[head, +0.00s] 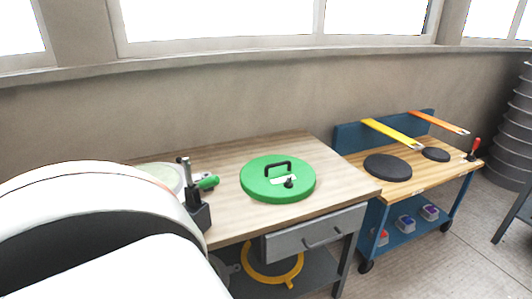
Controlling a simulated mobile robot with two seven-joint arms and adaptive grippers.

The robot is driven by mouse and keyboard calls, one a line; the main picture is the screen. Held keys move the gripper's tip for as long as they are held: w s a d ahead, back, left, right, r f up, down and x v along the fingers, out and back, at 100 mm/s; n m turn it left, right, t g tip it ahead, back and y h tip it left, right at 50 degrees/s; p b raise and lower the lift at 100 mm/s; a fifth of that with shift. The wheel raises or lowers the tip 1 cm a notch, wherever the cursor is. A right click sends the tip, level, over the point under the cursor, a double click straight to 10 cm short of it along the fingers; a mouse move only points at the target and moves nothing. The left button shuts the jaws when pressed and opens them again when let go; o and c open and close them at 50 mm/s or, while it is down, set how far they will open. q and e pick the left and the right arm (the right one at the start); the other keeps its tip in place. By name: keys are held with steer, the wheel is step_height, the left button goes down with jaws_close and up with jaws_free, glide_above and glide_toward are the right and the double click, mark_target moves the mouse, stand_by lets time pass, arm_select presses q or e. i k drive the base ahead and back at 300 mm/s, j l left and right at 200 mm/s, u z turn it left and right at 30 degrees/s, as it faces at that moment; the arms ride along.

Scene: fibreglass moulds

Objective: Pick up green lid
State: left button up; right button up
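The green lid (260,188) is a round, thick disc lying flat on the wooden table (225,158). It has a black bar handle (278,167), a small black knob (289,183) and a white label on top. Nothing touches the lid from above, and all of its top is in view. Neither of my grippers can be made out in the head view.
A dark holder with upright tools (197,210) and a green-handled tool (208,183) stand left of the lid. A grey drawer (315,234) and yellow ring (272,276) are below. A blue-framed bench (411,228) with black discs (387,167) stands right.

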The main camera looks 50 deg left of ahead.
mark_target(263, 178)
steer(key=i+l+u, duration=0.2)
steer(key=i+u, duration=0.25)
steer(key=i+l+u, duration=0.2)
steer(key=u, duration=0.25)
steer(key=i+l+u, duration=0.25)
steer(key=l+u, duration=0.2)
steer(key=i+l+u, duration=0.15)
steer(key=l+u, duration=0.25)
steer(key=l, duration=0.1)
